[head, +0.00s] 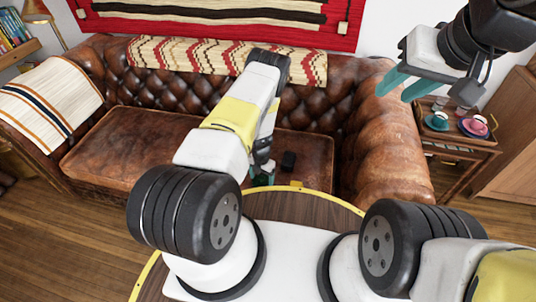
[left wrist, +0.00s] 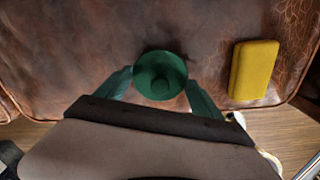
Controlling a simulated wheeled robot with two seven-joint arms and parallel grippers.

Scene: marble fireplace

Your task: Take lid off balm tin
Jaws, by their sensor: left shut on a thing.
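In the head view my left gripper (head: 263,174) reaches down at the front of the seat, and the tin is mostly hidden there. I cannot tell lid from body from above.
A yellow box (left wrist: 254,70) lies on the seat to the right of the tin. A side table (head: 455,144) with cups stands at the right. The seat's left side is clear.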

